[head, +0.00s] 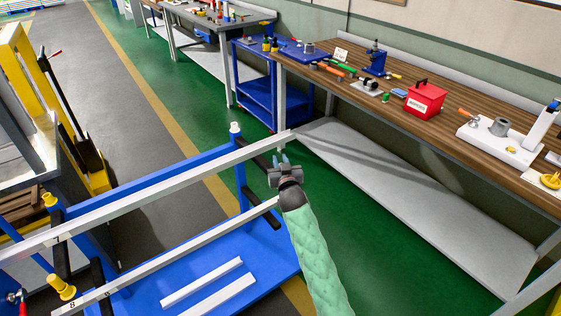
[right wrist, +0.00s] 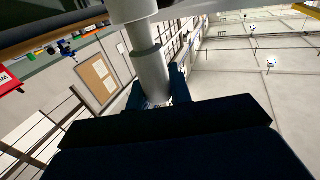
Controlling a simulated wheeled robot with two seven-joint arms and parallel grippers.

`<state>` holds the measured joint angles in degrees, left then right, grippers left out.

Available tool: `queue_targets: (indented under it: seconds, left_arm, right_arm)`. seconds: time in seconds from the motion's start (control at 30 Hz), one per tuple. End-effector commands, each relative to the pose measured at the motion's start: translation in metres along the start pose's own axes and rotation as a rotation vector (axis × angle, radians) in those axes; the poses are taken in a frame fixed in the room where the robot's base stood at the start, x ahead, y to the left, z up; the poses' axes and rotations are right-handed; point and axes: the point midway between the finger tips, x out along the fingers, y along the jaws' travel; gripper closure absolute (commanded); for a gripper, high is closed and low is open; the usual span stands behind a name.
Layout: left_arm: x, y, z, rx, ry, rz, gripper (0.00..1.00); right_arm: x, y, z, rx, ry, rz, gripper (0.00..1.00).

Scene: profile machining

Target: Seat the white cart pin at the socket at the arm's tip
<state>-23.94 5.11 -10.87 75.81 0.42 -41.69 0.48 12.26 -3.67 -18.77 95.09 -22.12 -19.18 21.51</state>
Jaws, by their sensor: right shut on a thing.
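My right gripper (head: 280,163) is at the end of the green-sleeved arm, beside the far end of the upper pale profile. In the right wrist view its dark fingers (right wrist: 158,95) are shut on a pale stepped cylinder, the white cart pin (right wrist: 150,68). The pin's wider part runs up to the top edge of that view. In the head view the gripper mostly hides the pin, and I cannot tell whether it sits in the socket. Another white pin (head: 235,128) stands upright on the blue cart's (head: 262,255) far post. My left gripper is not in view.
Two pale profiles (head: 130,197) lie across the cart's arms; two short ones (head: 205,280) lie on its deck. Yellow pins (head: 62,287) are at the near end. A workbench (head: 455,125) with tools and a red box (head: 425,98) stands right. Green floor (head: 375,255) between is clear.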

Motion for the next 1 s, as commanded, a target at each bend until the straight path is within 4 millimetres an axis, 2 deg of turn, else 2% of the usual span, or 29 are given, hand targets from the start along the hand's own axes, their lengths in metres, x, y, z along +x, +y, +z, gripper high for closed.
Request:
queue_targets:
  seconds: [0.77,0.8,0.9,0.93,1.0]
  left_arm:
    - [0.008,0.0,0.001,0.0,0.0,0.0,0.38]
    - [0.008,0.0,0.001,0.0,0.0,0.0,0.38]
    - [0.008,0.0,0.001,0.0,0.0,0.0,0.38]
    - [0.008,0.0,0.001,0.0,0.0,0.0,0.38]
    - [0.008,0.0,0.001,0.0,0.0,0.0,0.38]
  right_arm:
    - [0.0,0.0,0.014,0.0,-0.002,0.0,1.0]
    - [0.0,0.0,0.014,0.0,-0.002,0.0,0.77]
    - [0.0,0.0,0.014,0.0,-0.002,0.0,0.58]
    - [0.0,0.0,0.014,0.0,-0.002,0.0,0.54]
    - [0.0,0.0,0.014,0.0,-0.001,0.0,0.54]
